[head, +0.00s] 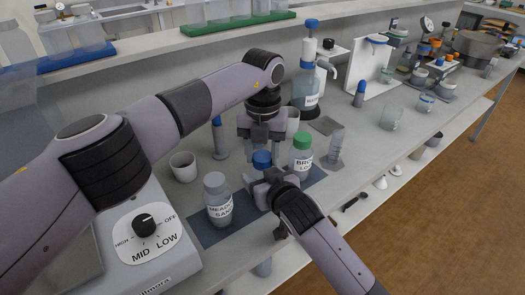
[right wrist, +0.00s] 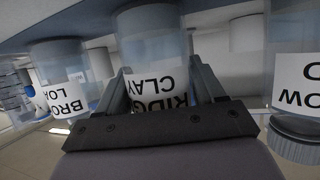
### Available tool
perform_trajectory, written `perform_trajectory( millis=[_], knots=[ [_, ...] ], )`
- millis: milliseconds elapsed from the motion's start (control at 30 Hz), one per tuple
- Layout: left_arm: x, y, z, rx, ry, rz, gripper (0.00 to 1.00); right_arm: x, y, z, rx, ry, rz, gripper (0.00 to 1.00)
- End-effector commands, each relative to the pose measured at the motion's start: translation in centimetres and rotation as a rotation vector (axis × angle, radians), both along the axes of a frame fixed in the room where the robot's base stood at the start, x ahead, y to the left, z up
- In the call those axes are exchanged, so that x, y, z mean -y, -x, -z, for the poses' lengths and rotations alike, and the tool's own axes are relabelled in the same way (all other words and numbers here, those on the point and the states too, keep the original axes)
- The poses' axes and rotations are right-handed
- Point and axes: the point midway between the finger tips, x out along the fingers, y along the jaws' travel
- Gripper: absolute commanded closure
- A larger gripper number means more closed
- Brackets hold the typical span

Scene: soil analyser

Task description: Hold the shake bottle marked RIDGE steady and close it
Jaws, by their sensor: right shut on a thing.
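The bottle marked RIDGE CLAY (right wrist: 155,75) shows upside down in the right wrist view, between the fingers of my right gripper (right wrist: 165,92). In the head view my right gripper (head: 268,187) is shut around this bottle, which stands mostly hidden behind it. A blue cap (head: 262,159) shows at the bottle's top; whether it is seated cannot be told. My left gripper (head: 262,145) points down over the blue cap, its fingers apart.
The grey-capped MEADOW bottle (head: 217,200) and the green-capped BROOK bottle (head: 301,158) stand close on either side, on a dark blue mat (head: 203,233). A white cup (head: 183,167) and a shaker with a dial (head: 144,226) are at left. A blue-topped dispenser bottle (head: 306,88) stands behind.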

Motion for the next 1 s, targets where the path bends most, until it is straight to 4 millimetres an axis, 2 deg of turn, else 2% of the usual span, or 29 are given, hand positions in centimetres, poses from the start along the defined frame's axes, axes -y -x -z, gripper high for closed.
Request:
perform_trajectory(
  millis=[167,433,733,767,800,833,1000],
  knots=[
    [-0.10,-0.06,-0.04,0.001,-0.002,0.037,0.89,0.04,-0.04,-0.08,0.002,-0.001,0.001,1.00],
    [-0.16,-0.10,-0.04,0.002,-0.003,0.266,0.89,0.05,-0.05,-0.09,0.002,-0.001,0.001,1.00],
    [-0.19,-0.11,-0.03,0.002,-0.003,0.284,0.89,0.06,-0.05,-0.09,0.002,-0.001,0.001,1.00],
    [-0.19,-0.11,-0.03,0.002,-0.003,0.283,0.46,0.07,-0.06,-0.08,0.002,-0.001,0.001,1.00],
    [-0.19,-0.12,-0.03,0.002,-0.003,0.283,0.33,0.07,-0.06,-0.08,0.002,-0.001,0.001,1.00],
    [-0.19,-0.11,-0.03,0.002,-0.003,0.283,0.27,0.07,-0.05,-0.08,0.002,-0.001,0.001,1.00],
    [0.04,0.03,-0.03,-0.001,0.001,0.287,0.27,0.00,-0.03,-0.09,0.002,-0.001,0.000,1.00]
  ],
)
